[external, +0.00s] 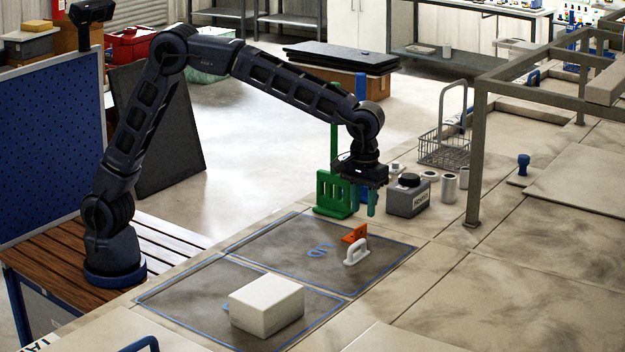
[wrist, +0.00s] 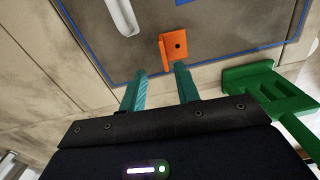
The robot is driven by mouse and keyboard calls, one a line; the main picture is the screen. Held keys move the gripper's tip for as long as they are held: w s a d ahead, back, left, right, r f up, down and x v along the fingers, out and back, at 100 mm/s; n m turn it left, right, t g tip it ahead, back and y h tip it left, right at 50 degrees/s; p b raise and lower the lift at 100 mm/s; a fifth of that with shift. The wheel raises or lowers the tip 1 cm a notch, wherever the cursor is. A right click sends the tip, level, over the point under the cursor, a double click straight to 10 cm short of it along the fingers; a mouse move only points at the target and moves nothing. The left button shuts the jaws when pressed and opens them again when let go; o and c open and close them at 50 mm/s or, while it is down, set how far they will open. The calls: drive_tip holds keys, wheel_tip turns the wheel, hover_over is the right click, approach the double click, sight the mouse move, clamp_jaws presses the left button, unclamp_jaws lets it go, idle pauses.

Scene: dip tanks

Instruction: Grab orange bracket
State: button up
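The orange bracket (external: 354,233) lies inside the blue-outlined area of the bench, right behind a white handle (external: 356,252). In the wrist view the orange bracket (wrist: 180,50) shows a dark hole and lies just beyond my fingertips, roughly in line with the gap between them. My gripper (external: 361,205) is above the bench, behind the bracket and apart from it. In the wrist view its two teal fingers (wrist: 160,72) are spread with nothing between them.
A green slotted stand (external: 334,194) is close beside my gripper, also in the wrist view (wrist: 275,92). A grey box with a black knob (external: 407,196) stands to the right. A white block (external: 267,304) sits in the nearer outlined area. A wire basket (external: 443,148) is farther back.

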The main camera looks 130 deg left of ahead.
sight(360, 226)
drive_tip(key=shift+s+f, duration=0.15)
drive_tip(key=shift+f, duration=1.6)
drive_tip(key=shift+s+f, duration=0.15)
drive_tip(key=shift+f, duration=1.55)
clamp_jaws()
